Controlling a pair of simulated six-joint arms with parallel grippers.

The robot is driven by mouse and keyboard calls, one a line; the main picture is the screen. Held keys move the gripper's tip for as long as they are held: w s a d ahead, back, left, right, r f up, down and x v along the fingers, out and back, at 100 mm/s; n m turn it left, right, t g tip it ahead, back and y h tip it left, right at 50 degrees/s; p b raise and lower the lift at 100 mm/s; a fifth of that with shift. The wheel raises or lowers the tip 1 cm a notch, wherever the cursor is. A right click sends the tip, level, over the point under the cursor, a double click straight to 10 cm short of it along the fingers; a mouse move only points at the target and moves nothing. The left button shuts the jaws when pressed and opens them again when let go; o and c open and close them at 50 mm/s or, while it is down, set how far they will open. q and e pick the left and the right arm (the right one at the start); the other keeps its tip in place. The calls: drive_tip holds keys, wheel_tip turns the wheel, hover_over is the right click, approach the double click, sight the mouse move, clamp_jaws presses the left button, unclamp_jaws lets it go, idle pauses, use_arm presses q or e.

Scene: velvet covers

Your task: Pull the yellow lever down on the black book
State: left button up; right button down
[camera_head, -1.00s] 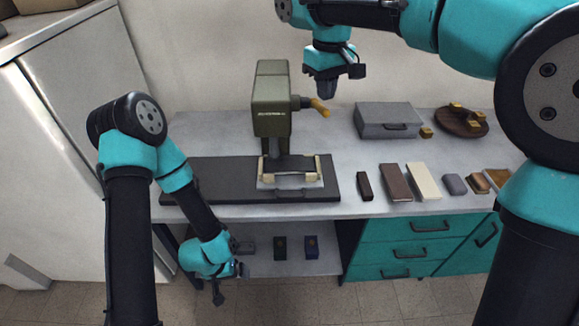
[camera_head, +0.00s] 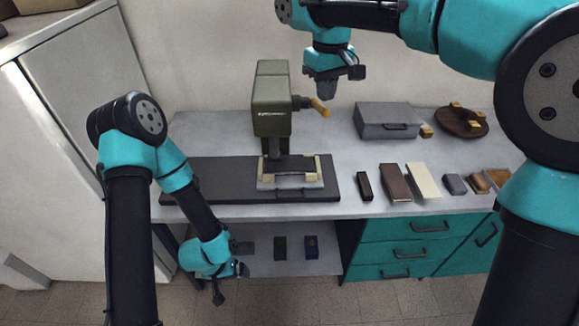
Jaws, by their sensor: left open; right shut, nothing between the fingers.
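The olive-green press (camera_head: 271,105) stands on a black base board (camera_head: 220,180) on the grey table. Its yellow lever (camera_head: 320,107) sticks out at the right side of the press head and slopes down to the right. Under the head is a holder with cream side bars (camera_head: 262,170). A dark piece (camera_head: 290,163) lies in it, partly hidden by the press; I cannot tell if it is the black book. My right gripper (camera_head: 324,94) is shut and empty, pointing down just above the lever; contact is unclear. My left gripper (camera_head: 229,283) is open and empty, low in front of the table.
A grey case (camera_head: 386,120) and a round brown tray (camera_head: 462,130) with yellow blocks stand at the back right. A dark slim block (camera_head: 364,186), a brown one (camera_head: 396,182) and a cream one (camera_head: 423,180) lie at the front right. Teal drawers (camera_head: 405,240) are below.

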sight(325, 108)
drive_tip(key=shift+f, duration=1)
drive_tip(key=shift+s+f, duration=0.25)
drive_tip(key=shift+f, duration=0.45)
drive_tip(key=shift+s+f, duration=0.2)
drive_tip(key=shift+f, duration=0.5)
drive_tip(key=f, duration=0.2)
drive_tip(key=shift+s+f, duration=0.25)
drive_tip(key=shift+f, duration=0.05)
drive_tip(key=shift+d+f, duration=0.1)
drive_tip(key=shift+f, duration=0.05)
